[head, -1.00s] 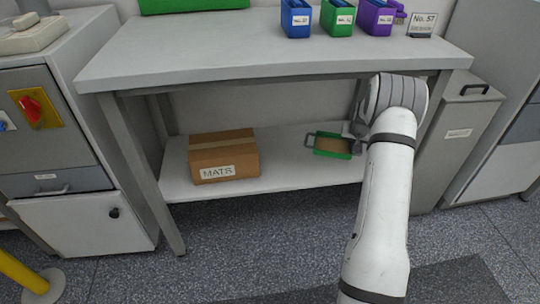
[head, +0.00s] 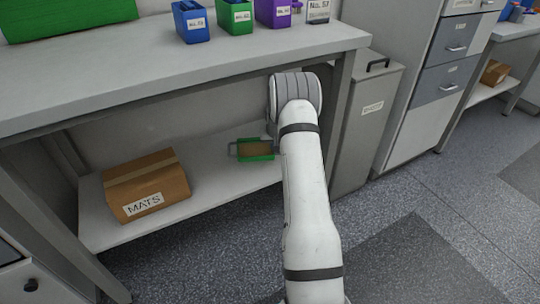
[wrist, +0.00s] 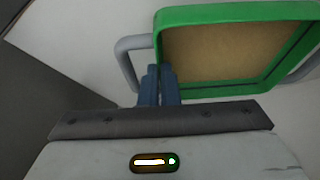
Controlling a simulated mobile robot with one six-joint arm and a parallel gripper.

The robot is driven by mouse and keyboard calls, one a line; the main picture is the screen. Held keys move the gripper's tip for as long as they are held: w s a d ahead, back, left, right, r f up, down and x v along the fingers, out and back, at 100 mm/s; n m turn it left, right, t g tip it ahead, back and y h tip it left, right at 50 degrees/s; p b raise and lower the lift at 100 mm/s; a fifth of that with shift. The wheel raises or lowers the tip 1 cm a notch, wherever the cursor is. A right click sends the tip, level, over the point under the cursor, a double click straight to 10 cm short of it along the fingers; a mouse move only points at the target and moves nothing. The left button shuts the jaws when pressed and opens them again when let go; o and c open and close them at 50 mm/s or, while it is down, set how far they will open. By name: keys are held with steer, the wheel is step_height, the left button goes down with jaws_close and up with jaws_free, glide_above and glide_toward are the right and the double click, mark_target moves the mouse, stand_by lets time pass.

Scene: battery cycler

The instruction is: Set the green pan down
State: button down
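The green pan (head: 258,157) has a brown inside and grey loop handles. In the head view it is at the lower shelf of the bench, left of my wrist; whether it touches the shelf is hard to tell. The wrist view shows the pan (wrist: 232,15) close up, tilted in the picture. My gripper (wrist: 160,72) has its two blue fingers close together, one on each side of the pan's near left wall, beside a handle. It looks shut on that wall. In the head view my arm hides most of the gripper.
A cardboard box marked MATS (head: 148,185) stands on the lower shelf (head: 205,180), left of the pan, with bare shelf between. The bench top (head: 130,75) hangs above, holding blue, green and purple bins. A bench leg (head: 338,115) and a grey bin (head: 368,120) stand right of my arm.

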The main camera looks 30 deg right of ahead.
step_height(320, 180, down, 4)
steer(key=shift+f+b, duration=0.15)
steer(key=shift+b, duration=0.55)
steer(key=shift+f, duration=0.1)
steer(key=shift+f, duration=0.15)
steer(key=c, duration=1.7)
jaws_free()
steer(key=shift+r, duration=0.4)
steer(key=p+v, duration=0.3)
steer(key=v, duration=0.8)
steer(key=shift+s+a+r+p, duration=0.1)
steer(key=shift+s+r+p, duration=0.1)
steer(key=shift+r+p, duration=0.15)
